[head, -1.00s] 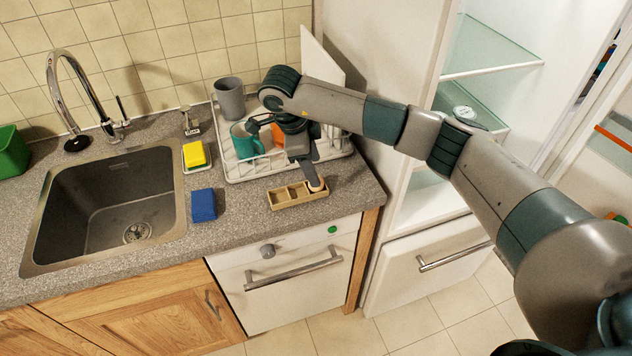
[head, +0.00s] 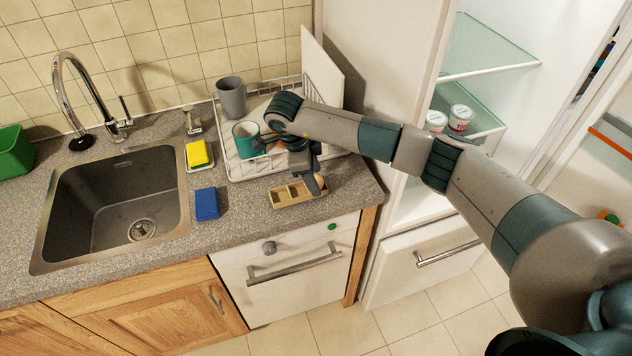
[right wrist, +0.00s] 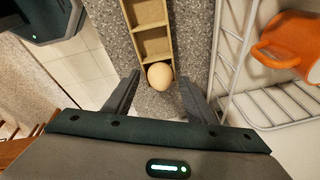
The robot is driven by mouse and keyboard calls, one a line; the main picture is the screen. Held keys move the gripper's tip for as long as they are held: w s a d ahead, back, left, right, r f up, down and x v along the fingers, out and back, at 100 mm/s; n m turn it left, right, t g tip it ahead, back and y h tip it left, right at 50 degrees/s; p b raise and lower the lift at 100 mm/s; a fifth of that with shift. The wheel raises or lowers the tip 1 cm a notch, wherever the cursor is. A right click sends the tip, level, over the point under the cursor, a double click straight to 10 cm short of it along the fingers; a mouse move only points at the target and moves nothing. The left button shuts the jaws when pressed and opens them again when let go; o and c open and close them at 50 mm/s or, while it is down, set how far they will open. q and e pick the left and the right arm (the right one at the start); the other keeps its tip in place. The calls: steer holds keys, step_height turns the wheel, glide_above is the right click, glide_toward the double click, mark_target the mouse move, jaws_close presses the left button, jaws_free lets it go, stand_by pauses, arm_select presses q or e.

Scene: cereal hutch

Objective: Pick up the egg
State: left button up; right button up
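The egg (right wrist: 160,76) is pale beige and sits in the end compartment of a wooden holder (right wrist: 150,14), seen in the right wrist view. In the head view the holder (head: 284,197) lies on the counter near its front right edge, and the egg (head: 321,181) is partly hidden behind my gripper. My right gripper (right wrist: 160,92) is open, its fingers apart, one to each side of the egg's end of the holder. I see no finger contact with the egg. My left gripper is not in view.
A dish rack (head: 240,168) with a teal mug (head: 245,140) and grey cup (head: 231,97) stands behind the holder. An orange mug (right wrist: 290,45) is in the rack. A blue sponge (head: 206,204) lies left of the holder. The open fridge (head: 490,110) is at right.

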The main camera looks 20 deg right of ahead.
mark_target(318, 175)
steer(key=c, duration=0.6)
steer(key=shift+r, duration=0.2)
steer(key=shift+c, duration=0.2)
steer(key=shift+r+b, duration=0.55)
steer(key=shift+b, duration=0.15)
step_height(318, 175, up, 2)
steer(key=shift+w+r+b, duration=0.1)
steer(key=shift+b, duration=0.75)
steer(key=s+d+r+b, duration=0.4)
steer(key=d+r, duration=0.3)
steer(key=d, duration=0.4)
steer(key=shift+s+r+b, duration=0.2)
steer(key=shift+s+b, duration=0.05)
steer(key=shift+b, duration=0.1)
steer(key=shift+f, duration=0.1)
